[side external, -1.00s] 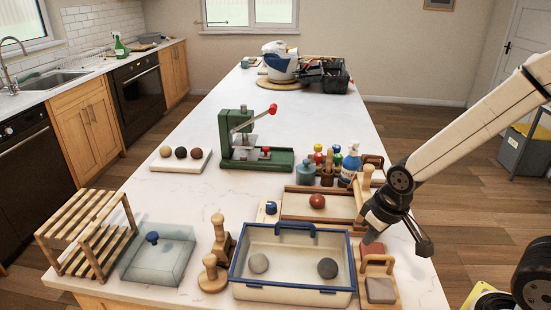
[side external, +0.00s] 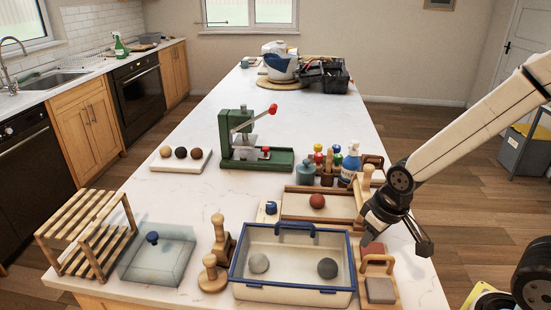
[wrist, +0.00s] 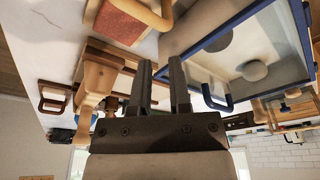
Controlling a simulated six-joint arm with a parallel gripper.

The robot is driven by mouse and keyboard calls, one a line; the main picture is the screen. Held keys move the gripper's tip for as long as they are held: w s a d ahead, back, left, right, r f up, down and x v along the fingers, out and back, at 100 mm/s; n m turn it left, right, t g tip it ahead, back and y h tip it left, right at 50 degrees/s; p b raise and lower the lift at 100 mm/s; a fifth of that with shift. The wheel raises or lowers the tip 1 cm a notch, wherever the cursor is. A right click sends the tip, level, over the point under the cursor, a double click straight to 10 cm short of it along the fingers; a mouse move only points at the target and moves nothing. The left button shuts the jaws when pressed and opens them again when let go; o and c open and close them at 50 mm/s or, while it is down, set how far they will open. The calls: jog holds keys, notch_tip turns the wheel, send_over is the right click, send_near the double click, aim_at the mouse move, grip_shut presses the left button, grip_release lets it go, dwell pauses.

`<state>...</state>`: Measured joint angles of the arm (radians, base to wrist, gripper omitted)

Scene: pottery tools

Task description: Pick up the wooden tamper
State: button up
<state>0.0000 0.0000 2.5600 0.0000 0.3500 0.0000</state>
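Several wooden tools with knobs could be the tamper, and I cannot tell for sure which it is. One with a round base and knob (side external: 211,274) stands at the front, left of the blue-rimmed tray. A similar knobbed wooden piece (side external: 219,233) stands just behind it. Another upright wooden tool (side external: 366,184) stands beside my gripper; a wooden tool (wrist: 95,82) shows left of my fingers in the wrist view. My gripper (side external: 368,233) hangs above the table, right of the tray. In the wrist view my gripper (wrist: 162,72) has its fingers apart with nothing between them.
The blue-rimmed tray (side external: 241,280) holds two grey balls. Handled blocks, one red (side external: 373,249) and one grey (side external: 380,290), lie right of it. Behind are a wooden tray with a red-brown ball (side external: 317,201), bottles and a green press (side external: 236,150).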

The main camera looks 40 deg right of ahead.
jog(key=o, duration=0.6)
jog(key=shift+o, duration=0.2)
jog(key=shift+r, duration=0.15)
notch_tip(320, 180, up, 5)
jog(key=n+g, duration=0.3)
jog(key=n, duration=1.1)
send_over(209, 258)
jog(key=shift+s+d+r, duration=0.1)
jog(key=shift+d+r, duration=0.1)
jog(key=shift+d, duration=0.25)
jog(key=shift+a+f+n, duration=0.1)
jog(key=shift+a+n, duration=0.3)
jog(key=shift+f, duration=3.8)
jog(key=shift+f, duration=0.1)
